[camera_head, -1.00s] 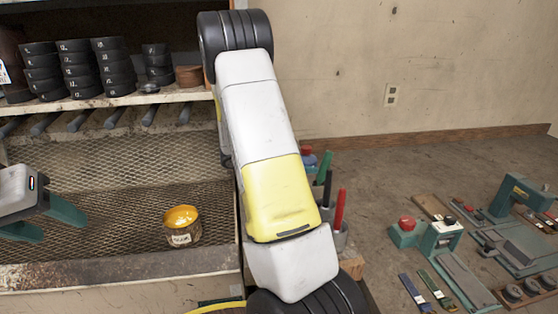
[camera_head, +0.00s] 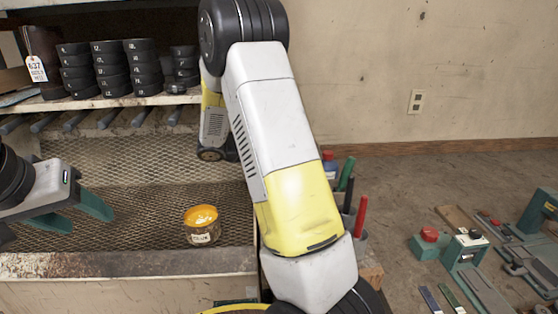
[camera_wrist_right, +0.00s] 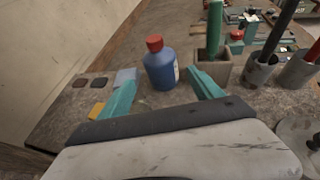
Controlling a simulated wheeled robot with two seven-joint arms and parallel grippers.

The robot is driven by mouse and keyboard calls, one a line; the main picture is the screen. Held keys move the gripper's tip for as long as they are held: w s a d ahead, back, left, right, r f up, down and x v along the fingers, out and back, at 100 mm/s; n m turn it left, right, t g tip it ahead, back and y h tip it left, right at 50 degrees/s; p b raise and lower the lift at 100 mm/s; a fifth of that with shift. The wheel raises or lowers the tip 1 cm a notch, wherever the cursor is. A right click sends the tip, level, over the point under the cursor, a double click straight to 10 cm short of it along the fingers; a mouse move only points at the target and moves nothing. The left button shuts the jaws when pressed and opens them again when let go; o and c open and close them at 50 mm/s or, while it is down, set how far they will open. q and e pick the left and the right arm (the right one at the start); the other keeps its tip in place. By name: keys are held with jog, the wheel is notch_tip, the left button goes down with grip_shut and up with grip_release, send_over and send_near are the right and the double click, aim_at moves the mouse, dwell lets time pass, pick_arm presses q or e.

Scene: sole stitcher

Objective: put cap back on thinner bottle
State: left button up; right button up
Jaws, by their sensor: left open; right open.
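The thinner bottle (camera_wrist_right: 160,68) is blue with a red top (camera_wrist_right: 155,43) and stands upright on the bench in the right wrist view. The red top appears to sit on its neck. In the head view the bottle (camera_head: 329,166) shows small, just right of my right arm, partly hidden. My right gripper (camera_wrist_right: 162,86) is open, its two teal fingers to either side of the bottle in the picture, and I cannot tell whether they touch it. My left gripper (camera_head: 74,214) is open and empty over the mesh shelf at the left.
A grey holder (camera_wrist_right: 212,68) with a green-handled tool stands right of the bottle. Stacked black rolls (camera_head: 126,68) fill the upper shelf. The wall (camera_head: 470,70) rises behind.

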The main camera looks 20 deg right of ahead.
dwell(0.3)
jog(key=s+a+r+m+t+y, duration=0.3)
jog(key=s+a+r+m+y, duration=0.2)
jog(key=s+a+m+y, duration=0.2)
jog(key=s+a+r+m+t+y, duration=0.4)
jog(key=s+a+m+y, duration=0.4)
jog(key=s+a, duration=0.3)
jog(key=s+r+m, duration=0.1)
jog(key=s, duration=0.1)
jog(key=shift+s+a+r+m+y, duration=0.3)
jog(key=shift+a+m, duration=0.05)
jog(key=shift+m, duration=0.05)
